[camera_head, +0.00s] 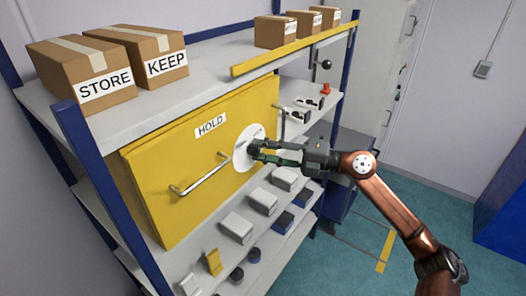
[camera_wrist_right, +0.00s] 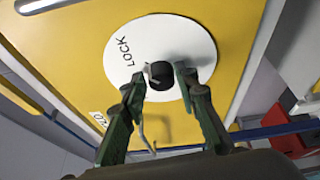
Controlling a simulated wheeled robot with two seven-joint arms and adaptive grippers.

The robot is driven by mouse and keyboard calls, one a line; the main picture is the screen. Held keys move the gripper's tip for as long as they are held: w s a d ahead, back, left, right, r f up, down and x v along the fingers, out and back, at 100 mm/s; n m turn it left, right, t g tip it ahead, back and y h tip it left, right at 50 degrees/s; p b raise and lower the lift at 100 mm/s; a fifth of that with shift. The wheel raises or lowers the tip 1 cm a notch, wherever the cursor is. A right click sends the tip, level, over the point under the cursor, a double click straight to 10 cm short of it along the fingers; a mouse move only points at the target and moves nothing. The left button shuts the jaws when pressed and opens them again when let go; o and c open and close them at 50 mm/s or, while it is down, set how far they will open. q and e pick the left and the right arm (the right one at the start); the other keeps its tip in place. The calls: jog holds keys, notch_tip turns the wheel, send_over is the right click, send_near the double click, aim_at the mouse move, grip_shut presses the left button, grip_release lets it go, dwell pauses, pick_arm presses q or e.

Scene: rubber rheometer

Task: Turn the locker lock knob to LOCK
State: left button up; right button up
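The yellow locker door (camera_head: 165,170) carries a HOLD label (camera_head: 210,125), a metal bar handle (camera_head: 200,177) and a round white dial plate (camera_head: 243,146). In the right wrist view the dial plate (camera_wrist_right: 190,35) bears the word LOCK (camera_wrist_right: 125,52) at its left. The black lock knob (camera_wrist_right: 161,73) is at its middle, with a pale grey edge on its left; its exact pointing is hard to tell. My right gripper (camera_head: 256,150) is at the dial. In the wrist view its fingers (camera_wrist_right: 160,82) stand on both sides of the knob, with visible gaps. My left gripper is out of view.
Boxes marked STORE (camera_head: 85,78) and KEEP (camera_head: 150,52) stand on the top shelf (camera_head: 200,72). Smaller cartons (camera_head: 275,32) are at its far end. Several white and dark blocks (camera_head: 237,227) sit on the lower shelf. Open floor (camera_head: 350,265) lies to the right.

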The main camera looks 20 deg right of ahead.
jog(key=shift+o, duration=1.4)
jog(key=shift+a, duration=0.1)
jog(key=shift+s+d+f, duration=0.1)
jog(key=shift+s+d, duration=0.05)
jog(key=shift+d, duration=0.1)
jog(key=v, duration=1.1)
jog(key=shift+d, duration=0.3)
